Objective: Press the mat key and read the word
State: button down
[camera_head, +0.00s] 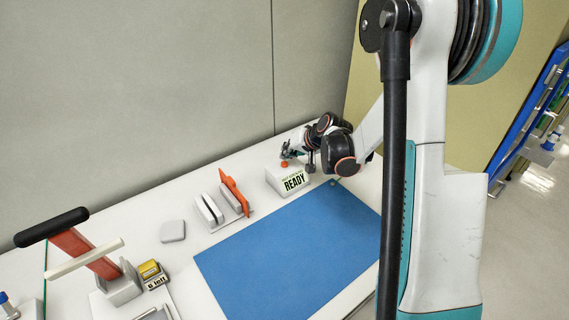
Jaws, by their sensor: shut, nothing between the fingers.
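A white wedge-shaped box (287,179) stands at the back edge of the blue mat (280,245). Its sloped face carries a label with the word READY in bold black letters and a line above it too small to read. A round orange-red key (284,164) sits on top of the box, at its back left. My gripper (286,156) is at the key, just above or touching it; I cannot tell which. It is small in this view and its fingers look shut with nothing held.
White blocks with an orange lever (234,194) stand left of the box. A grey rounded pad (172,231) lies further left. A red lever press with a black handle (52,228) and a yellow box (151,271) marked "left" stand at front left. The blue mat is bare.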

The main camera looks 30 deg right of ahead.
aim_at(287, 162)
jog(key=shift+f, duration=0.15)
jog(key=shift+f+b, duration=0.3)
jog(key=shift+b, duration=0.15)
jog(key=shift+f+b, duration=0.45)
jog(key=shift+f, duration=0.05)
dwell(0.8)
jog(key=shift+r, duration=0.15)
jog(key=shift+r+p, duration=0.6)
jog(key=shift+r, duration=0.2)
jog(key=shift+r, duration=0.1)
jog(key=shift+r+p, duration=1.7)
jog(key=shift+r, duration=0.75)
